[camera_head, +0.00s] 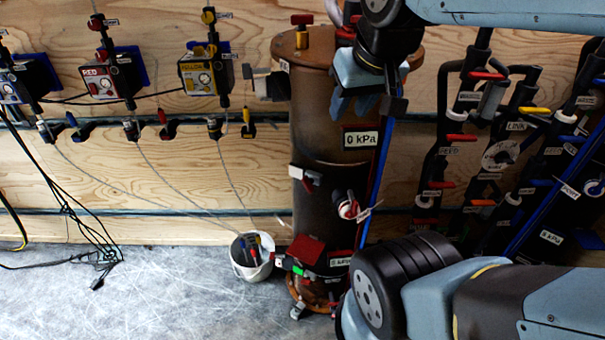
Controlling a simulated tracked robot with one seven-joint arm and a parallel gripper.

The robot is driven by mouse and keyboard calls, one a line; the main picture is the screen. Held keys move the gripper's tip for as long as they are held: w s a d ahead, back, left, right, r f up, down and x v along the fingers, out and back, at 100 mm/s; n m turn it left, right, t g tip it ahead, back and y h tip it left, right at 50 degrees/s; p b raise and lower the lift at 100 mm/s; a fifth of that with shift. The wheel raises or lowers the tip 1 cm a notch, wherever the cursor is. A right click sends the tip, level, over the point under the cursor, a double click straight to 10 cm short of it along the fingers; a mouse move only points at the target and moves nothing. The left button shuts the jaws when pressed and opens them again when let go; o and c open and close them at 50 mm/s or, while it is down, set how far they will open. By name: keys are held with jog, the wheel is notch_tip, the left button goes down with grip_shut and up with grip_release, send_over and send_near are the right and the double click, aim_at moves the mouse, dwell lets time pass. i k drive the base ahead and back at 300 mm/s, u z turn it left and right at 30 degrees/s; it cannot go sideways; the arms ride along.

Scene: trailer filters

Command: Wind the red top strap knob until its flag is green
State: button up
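My gripper (368,104) hangs in front of the upper part of the rusty brown cylinder (330,120), pointing down, above and right of its "0 kPa" label. Its fingers are partly hidden and blurred, so I cannot tell their opening. A red-and-white piece (308,177) sits on the cylinder's left side at mid height. A red knob-like part (348,209) with a tag is on its right front. A green piece (298,270) is low on the left. The labels are too small to read, so I cannot tell which part is the top strap knob or its flag.
Red (100,82) and yellow (197,77) labelled boxes hang on the wooden wall at left. A white bucket (250,270) with tools stands on the floor. Dark pipes with coloured handles (462,138) crowd the right. Loose cables (95,245) lie at left. The floor's front left is clear.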

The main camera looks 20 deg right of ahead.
aim_at(308, 183)
jog(key=u, duration=1.75)
jog(key=i, duration=0.1)
jog(key=z, duration=3)
jog(key=k, duration=1.05)
jog(key=u, duration=1.25)
jog(key=i, duration=0.5)
jog(key=z, duration=0.05)
